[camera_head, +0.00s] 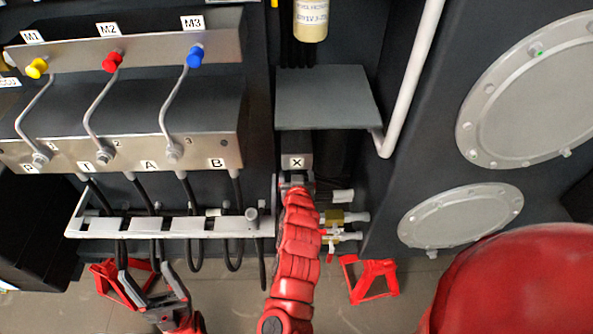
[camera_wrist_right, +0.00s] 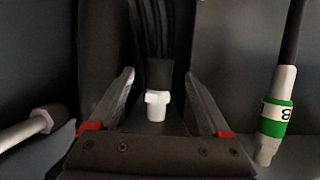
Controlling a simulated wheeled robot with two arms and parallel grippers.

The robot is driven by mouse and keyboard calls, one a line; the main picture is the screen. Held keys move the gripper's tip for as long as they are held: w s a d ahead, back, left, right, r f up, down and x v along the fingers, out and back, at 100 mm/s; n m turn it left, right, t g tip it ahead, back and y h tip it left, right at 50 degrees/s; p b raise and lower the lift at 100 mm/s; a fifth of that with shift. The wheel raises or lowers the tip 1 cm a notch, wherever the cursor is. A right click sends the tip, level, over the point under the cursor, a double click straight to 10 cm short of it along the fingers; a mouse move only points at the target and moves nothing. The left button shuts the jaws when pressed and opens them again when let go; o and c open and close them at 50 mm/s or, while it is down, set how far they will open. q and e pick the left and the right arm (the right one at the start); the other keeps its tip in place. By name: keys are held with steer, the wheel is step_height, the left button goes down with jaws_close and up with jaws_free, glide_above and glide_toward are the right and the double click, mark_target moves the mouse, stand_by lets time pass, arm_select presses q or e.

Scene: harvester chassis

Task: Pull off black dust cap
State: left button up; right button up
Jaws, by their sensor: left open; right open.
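In the right wrist view, a black cylindrical piece (camera_wrist_right: 159,73), which looks like the dust cap, sits on a white fitting (camera_wrist_right: 156,106). My right gripper (camera_wrist_right: 160,78) is open, with one finger on each side of the piece and visible gaps between. In the head view my right arm reaches up to the block marked X (camera_head: 297,161); its fingers are hard to make out there, and the cap cannot be picked out. My left gripper (camera_head: 144,270) is open and empty, low at the left, below the hose rail.
A valve block with yellow, red and blue knobs (camera_head: 112,62) stands at upper left. A white slotted rail (camera_head: 150,227) holds black hoses beneath it. In the right wrist view a green-banded hose end (camera_wrist_right: 274,117) is at right and a grey fitting (camera_wrist_right: 44,118) at left.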

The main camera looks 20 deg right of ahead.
steer(key=shift+w+d+f, duration=0.2)
steer(key=shift+w+f, duration=0.05)
steer(key=shift+w, duration=0.35)
steer(key=shift+c, duration=0.3)
jaws_close()
steer(key=shift+f, duration=0.15)
stand_by(0.5)
step_height(320, 180, down, 4)
steer(key=b, duration=0.3)
steer(key=shift+f, duration=0.15)
stand_by(0.3)
stand_by(0.3)
